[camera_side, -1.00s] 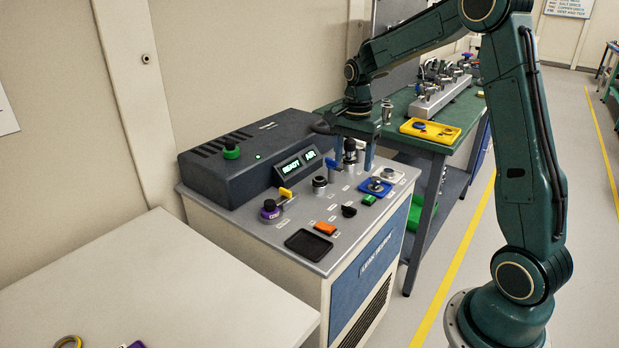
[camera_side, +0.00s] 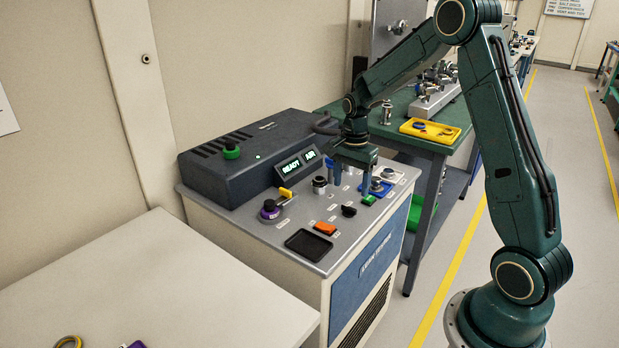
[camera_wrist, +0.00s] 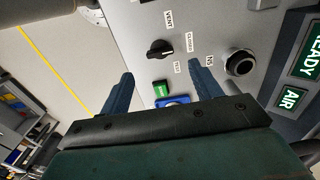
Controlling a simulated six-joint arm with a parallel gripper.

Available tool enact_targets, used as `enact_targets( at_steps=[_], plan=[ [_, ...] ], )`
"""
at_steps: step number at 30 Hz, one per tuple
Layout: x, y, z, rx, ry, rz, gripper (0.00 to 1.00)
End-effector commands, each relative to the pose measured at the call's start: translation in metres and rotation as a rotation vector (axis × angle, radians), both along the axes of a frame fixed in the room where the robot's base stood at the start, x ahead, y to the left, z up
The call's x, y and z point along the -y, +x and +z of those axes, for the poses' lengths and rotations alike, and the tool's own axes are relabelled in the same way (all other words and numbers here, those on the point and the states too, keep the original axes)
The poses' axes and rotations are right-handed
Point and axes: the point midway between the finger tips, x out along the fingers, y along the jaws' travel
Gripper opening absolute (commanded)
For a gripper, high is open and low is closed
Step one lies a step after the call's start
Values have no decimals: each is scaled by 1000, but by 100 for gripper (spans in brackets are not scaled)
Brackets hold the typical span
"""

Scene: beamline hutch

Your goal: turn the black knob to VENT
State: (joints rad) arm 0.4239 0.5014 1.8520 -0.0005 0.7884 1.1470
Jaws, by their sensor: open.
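The black knob (camera_side: 348,211) sits on the grey sloped panel near its front edge, right of the orange switch. In the wrist view the black knob (camera_wrist: 160,49) has a bar-shaped grip lying slantwise. Small labels stand beside it: VENT (camera_wrist: 169,21), CLOSED (camera_wrist: 189,42) and a third I cannot read. Which label the knob points at is unclear. My gripper (camera_side: 353,190) is open and empty, low over the panel, behind the knob in the side view. In the wrist view my gripper (camera_wrist: 163,78) has its fingers apart, with the knob ahead, between their lines.
A green button (camera_wrist: 161,90) and blue tray (camera_wrist: 174,102) lie near the fingers. A round black-topped fitting (camera_wrist: 239,63) stands to the right. The console display (camera_side: 298,162) reads READY AIR. The panel also carries an orange switch (camera_side: 325,228) and purple knob (camera_side: 270,209).

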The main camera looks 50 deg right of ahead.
Motion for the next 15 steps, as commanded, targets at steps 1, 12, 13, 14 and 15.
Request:
enact_targets(
  at_steps=[1, 12, 13, 14, 15],
  plan=[
    [0, -1, -9, -3, 2, 0, 64],
    [0, 0, -56, -1, 1, 0, 64],
    [0, 0, -58, -1, 1, 0, 64],
    [0, 0, -60, -1, 1, 0, 64],
    [0, 0, -63, 0, 0, 0, 64]
  ],
)
